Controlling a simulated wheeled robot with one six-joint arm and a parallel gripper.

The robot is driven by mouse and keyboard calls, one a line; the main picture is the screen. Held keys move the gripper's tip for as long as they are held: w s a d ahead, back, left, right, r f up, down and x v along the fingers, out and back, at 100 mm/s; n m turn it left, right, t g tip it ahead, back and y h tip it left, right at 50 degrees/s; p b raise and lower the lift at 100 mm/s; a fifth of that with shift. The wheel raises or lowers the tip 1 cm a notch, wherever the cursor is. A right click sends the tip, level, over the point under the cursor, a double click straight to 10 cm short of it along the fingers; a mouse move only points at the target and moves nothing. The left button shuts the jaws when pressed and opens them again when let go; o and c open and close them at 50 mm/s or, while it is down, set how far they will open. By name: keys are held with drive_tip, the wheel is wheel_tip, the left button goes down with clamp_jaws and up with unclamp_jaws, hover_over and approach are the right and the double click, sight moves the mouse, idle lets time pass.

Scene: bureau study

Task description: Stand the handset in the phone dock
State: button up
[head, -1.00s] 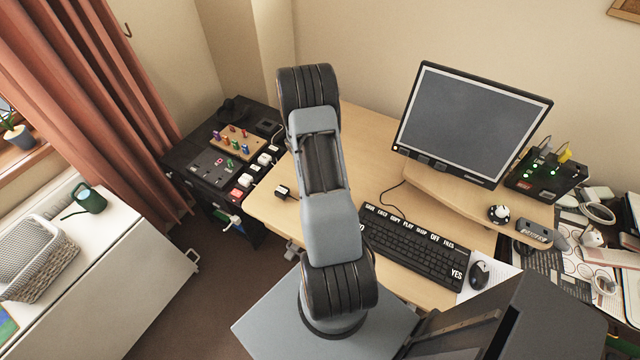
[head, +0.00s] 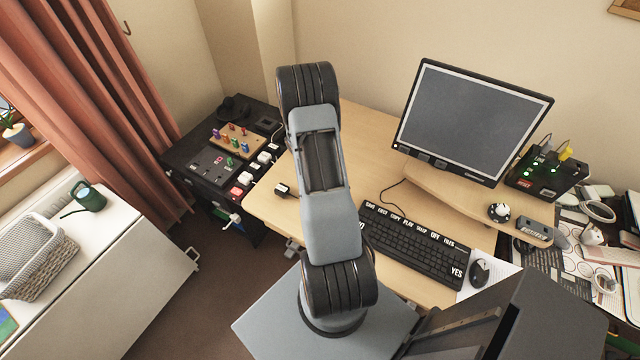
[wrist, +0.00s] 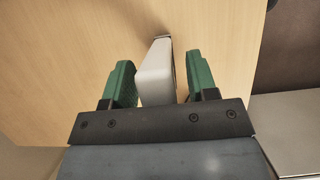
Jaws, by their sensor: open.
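In the wrist view my gripper (wrist: 160,65) is open, with one green finger on each side of a pale, block-like thing (wrist: 156,80). This looks like the handset, but I see only its near end and a dark right side. In the head view my arm hides the gripper and this thing. I cannot make out the phone dock for certain.
A black cabinet (head: 190,160) with small items stands at the left. Bare desk lies behind my arm.

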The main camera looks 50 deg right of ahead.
drive_tip(key=b+v, duration=0.2)
drive_tip(key=v, duration=1)
drive_tip(key=a+r+m+t, duration=0.1)
drive_tip(key=a+r+t, duration=0.3)
drive_tip(key=a+r, duration=0.85)
drive_tip(key=s+a+r+m+t, duration=0.1)
drive_tip(key=s+a+r+t, duration=0.1)
drive_tip(key=a, duration=0.4)
drive_tip(key=s+a+r+t+y, duration=0.1)
drive_tip(key=s+a+r+t, duration=0.2)
drive_tip(key=s+a+r, duration=0.2)
drive_tip(key=shift+s+a+m, duration=0.4)
drive_tip(key=shift+s+a, duration=0.1)
drive_tip(key=shift+s, duration=0.6)
